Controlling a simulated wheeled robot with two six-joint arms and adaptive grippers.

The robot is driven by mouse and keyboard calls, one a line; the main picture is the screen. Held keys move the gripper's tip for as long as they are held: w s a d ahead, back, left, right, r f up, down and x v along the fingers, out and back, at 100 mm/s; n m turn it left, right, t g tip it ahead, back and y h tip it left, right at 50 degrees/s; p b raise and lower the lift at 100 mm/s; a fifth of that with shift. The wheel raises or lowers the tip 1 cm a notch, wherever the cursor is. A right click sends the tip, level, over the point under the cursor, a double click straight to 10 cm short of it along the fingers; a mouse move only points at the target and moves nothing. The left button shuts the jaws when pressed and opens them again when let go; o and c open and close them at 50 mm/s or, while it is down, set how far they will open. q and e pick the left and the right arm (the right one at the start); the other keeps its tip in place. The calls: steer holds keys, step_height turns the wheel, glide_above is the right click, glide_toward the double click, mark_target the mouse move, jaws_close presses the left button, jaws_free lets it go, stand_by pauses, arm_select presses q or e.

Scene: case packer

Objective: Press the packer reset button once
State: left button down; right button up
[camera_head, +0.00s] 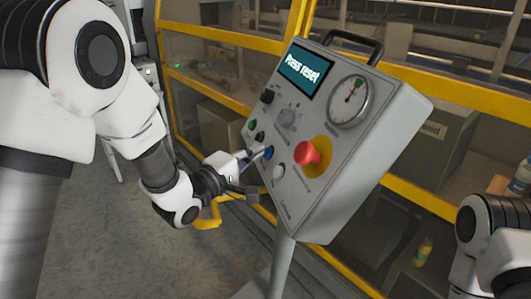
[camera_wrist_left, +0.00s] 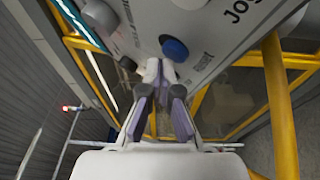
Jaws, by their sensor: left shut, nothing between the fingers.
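The grey control panel (camera_head: 345,185) is tilted on a post, and its screen (camera_head: 306,70) reads "Press reset". My right gripper is out of view.
A red mushroom button (camera_head: 307,153) on a yellow plate, a white button (camera_head: 278,172), a green button (camera_head: 252,125) and a black knob (camera_head: 260,137) are close by. A gauge (camera_head: 348,101) is higher up. Yellow framing (camera_head: 440,90) stands behind the panel.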

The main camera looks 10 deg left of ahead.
arm_select(q)
steer(key=shift+w+d+f, duration=0.15)
steer(key=shift+d+f, duration=0.05)
steer(key=shift+d, duration=0.1)
stand_by(0.4)
steer(key=shift+s+a+r+p, duration=0.35)
steer(key=shift+a+r, duration=0.1)
steer(key=shift+a, duration=0.2)
steer(key=a, duration=0.1)
steer(key=s+a+r+p, duration=0.2)
steer(key=shift+a+r, duration=0.25)
steer(key=shift+a, duration=0.1)
stand_by(0.5)
